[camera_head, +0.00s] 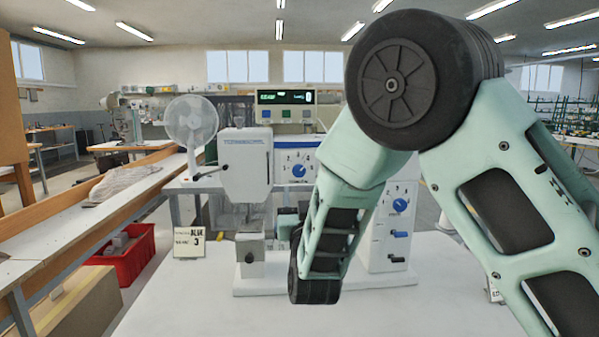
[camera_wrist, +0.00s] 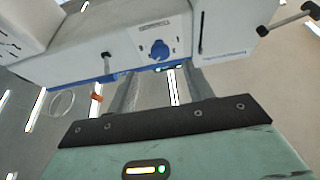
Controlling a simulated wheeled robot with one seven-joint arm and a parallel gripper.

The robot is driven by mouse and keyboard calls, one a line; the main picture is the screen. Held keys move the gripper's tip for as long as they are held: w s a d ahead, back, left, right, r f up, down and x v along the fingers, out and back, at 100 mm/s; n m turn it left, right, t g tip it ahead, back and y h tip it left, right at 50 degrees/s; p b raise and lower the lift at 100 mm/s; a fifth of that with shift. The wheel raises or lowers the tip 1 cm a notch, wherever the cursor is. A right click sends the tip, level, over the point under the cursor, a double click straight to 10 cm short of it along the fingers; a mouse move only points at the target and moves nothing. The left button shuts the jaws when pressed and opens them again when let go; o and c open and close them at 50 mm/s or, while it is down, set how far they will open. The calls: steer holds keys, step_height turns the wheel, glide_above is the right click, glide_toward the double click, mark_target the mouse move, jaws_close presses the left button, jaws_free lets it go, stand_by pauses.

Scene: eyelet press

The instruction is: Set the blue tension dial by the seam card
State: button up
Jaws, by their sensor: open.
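The white eyelet press (camera_head: 247,165) stands on the table and carries two blue dials. One blue dial (camera_head: 298,170) is on its upper arm, partly beside my arm; another blue dial (camera_head: 400,205) is on the right column. The seam card (camera_head: 189,242) stands at the table's left; its lower line seems to read 3. In the wrist view a blue dial (camera_wrist: 159,50) on a white panel lies ahead of my gripper (camera_wrist: 163,78); I cannot tell which of the two it is. My gripper is open, its fingers apart and clear of the dial. In the head view my arm hides it.
A fan (camera_head: 191,122) stands behind left, and a red bin (camera_head: 125,255) is beside the table. The white table's front (camera_head: 240,315) is clear.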

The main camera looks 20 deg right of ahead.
mark_target(299, 173)
steer(key=p+x, duration=0.1)
steer(key=x, duration=0.6)
steer(key=shift+w+d, duration=0.1)
steer(key=shift+w, duration=0.25)
steer(key=shift+c, duration=0.2)
steer(key=c, duration=0.9)
